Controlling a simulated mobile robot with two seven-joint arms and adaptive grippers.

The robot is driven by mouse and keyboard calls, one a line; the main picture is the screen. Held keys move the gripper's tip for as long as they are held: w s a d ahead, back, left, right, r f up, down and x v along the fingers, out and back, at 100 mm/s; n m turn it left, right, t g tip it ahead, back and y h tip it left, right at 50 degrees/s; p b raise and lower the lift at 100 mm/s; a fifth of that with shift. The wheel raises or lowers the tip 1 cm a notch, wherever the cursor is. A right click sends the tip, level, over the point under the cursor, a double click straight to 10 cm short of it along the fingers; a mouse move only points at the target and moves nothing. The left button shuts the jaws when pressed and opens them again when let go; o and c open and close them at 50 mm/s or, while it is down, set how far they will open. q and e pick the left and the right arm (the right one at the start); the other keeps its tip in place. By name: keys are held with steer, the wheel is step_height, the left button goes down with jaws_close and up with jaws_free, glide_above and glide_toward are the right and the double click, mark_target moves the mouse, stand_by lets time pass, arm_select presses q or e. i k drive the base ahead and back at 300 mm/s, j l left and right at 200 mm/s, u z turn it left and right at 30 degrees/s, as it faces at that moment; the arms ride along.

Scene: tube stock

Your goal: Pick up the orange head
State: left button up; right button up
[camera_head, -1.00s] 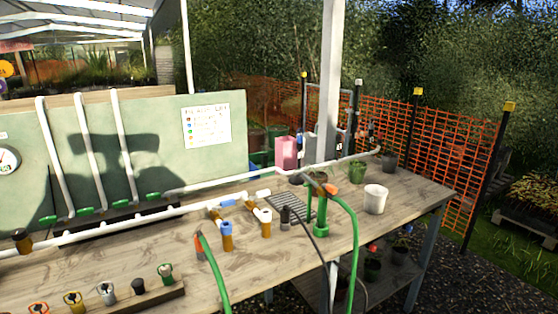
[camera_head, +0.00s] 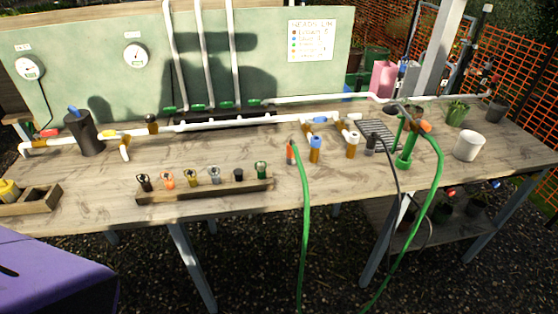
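The orange head (camera_head: 168,181) is a small orange ring-shaped piece standing in the wooden rack (camera_head: 208,192) on the table. It is second from the left in the row. A black head (camera_head: 144,182) stands to its left and a yellow head (camera_head: 192,177) to its right. A grey head (camera_head: 214,176), another black one (camera_head: 238,174) and a green one (camera_head: 261,170) stand farther right. Neither of my grippers shows.
The wooden table (camera_head: 90,187) has bare room in front of and behind the rack. A white pipe (camera_head: 220,121) runs behind it. Green hoses (camera_head: 304,220) hang over the front edge to the right. A wooden tray (camera_head: 38,198) sits at left. An unidentified purple shape fills the lower left corner.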

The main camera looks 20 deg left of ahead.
mark_target(169, 183)
steer(key=k+l+u, duration=0.1)
steer(key=u, duration=1.45)
steer(key=j, duration=0.1)
steer(key=i+z, duration=0.05)
